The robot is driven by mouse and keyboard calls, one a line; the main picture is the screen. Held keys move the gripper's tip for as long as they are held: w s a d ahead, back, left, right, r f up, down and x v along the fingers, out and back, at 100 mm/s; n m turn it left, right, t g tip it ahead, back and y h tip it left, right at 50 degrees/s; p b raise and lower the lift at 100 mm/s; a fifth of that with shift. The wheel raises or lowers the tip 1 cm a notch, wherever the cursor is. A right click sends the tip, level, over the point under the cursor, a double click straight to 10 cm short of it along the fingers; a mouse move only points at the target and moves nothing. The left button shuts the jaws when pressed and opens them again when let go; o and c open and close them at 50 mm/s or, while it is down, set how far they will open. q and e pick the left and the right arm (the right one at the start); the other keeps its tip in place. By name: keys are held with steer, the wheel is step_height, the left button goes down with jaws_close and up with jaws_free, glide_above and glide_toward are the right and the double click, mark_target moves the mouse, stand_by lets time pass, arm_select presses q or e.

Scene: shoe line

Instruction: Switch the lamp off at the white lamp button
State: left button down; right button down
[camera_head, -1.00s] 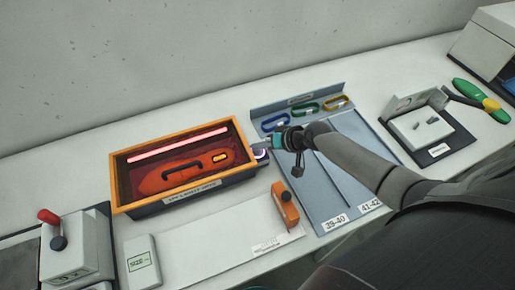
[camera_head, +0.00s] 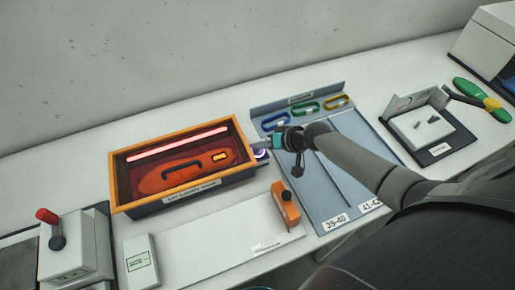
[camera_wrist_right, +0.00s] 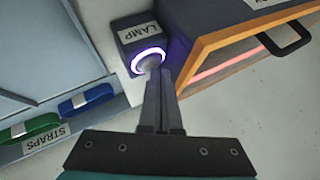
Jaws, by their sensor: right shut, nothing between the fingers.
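The lamp button (camera_wrist_right: 148,62) is a round white button with a glowing white-violet ring. It sits on a small dark block (camera_wrist_right: 140,36) marked LAMP in the right wrist view. In the head view the button (camera_head: 261,154) shows partly, beside the right end of the orange-rimmed box. My right gripper (camera_wrist_right: 156,76) is shut and empty. Its fingertips overlap the lower edge of the ring in the wrist view; I cannot tell whether they touch it. In the head view the gripper (camera_head: 263,144) is just above the button. A pinkish-red tube (camera_head: 178,143) glows inside the box. My left gripper is not in view.
The orange-rimmed box (camera_head: 122,182) stands close on the left of the button. A blue-grey tray (camera_head: 335,172) with several coloured straps lies close on the right. An orange block (camera_head: 285,206) stands in front. A white panel (camera_head: 205,240) lies at the front.

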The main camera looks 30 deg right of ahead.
mark_target(260, 152)
steer(key=shift+f, duration=0.25)
steer(key=shift+r, duration=0.15)
steer(key=shift+r+p, duration=0.3)
steer(key=shift+p, duration=0.05)
steer(key=shift+r, duration=0.1)
step_height(260, 152, up, 6)
steer(key=p, duration=0.5)
steer(key=shift+p, duration=0.35)
stand_by(1.0)
